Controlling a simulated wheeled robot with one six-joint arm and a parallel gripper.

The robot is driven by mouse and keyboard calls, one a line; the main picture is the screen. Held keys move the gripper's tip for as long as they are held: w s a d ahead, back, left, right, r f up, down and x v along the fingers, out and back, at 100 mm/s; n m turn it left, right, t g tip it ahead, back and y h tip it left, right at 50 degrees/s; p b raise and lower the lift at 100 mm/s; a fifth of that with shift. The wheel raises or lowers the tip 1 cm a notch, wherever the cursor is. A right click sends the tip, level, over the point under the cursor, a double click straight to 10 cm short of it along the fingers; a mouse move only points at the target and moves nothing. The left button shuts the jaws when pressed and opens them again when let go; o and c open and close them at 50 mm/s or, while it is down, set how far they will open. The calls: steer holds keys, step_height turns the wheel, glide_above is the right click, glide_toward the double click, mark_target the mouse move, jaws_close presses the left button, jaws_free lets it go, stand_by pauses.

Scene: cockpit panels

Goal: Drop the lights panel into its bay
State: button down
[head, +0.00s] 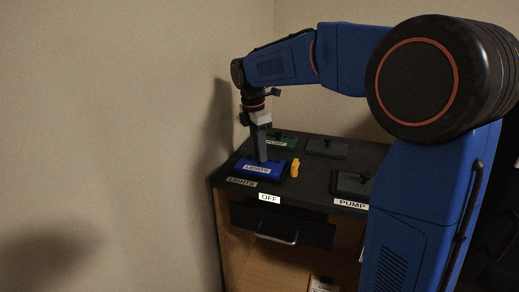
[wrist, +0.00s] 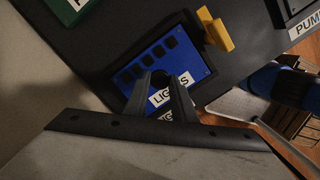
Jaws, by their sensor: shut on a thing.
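The blue lights panel (head: 247,171) has a white LIGHTS label and is at the left front of the dark console top. In the wrist view the panel (wrist: 196,62) shows a row of dark square buttons and a dark round knob. My gripper (head: 262,159) points down over it, shut on the panel's knob; its fingers (wrist: 160,80) also show in the wrist view, either side of the knob. The panel lies over its bay, marked by a LIGHTS label (head: 241,182) on the console. The bay's inside is hidden, and I cannot tell whether the panel is seated or slightly above.
A yellow lever (head: 295,168) stands close by the panel's right side. Another dark panel (head: 352,184) is at the right. An OFF label (head: 269,198) is above the drawer (head: 283,224).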

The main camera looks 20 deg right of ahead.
mark_target(254, 165)
steer(key=shift+f, duration=0.2)
steer(key=c, duration=1.4)
jaws_free()
step_height(254, 165, up, 17)
steer(key=a, duration=0.2)
steer(key=shift+s, duration=0.2)
steer(key=shift+r, duration=0.1)
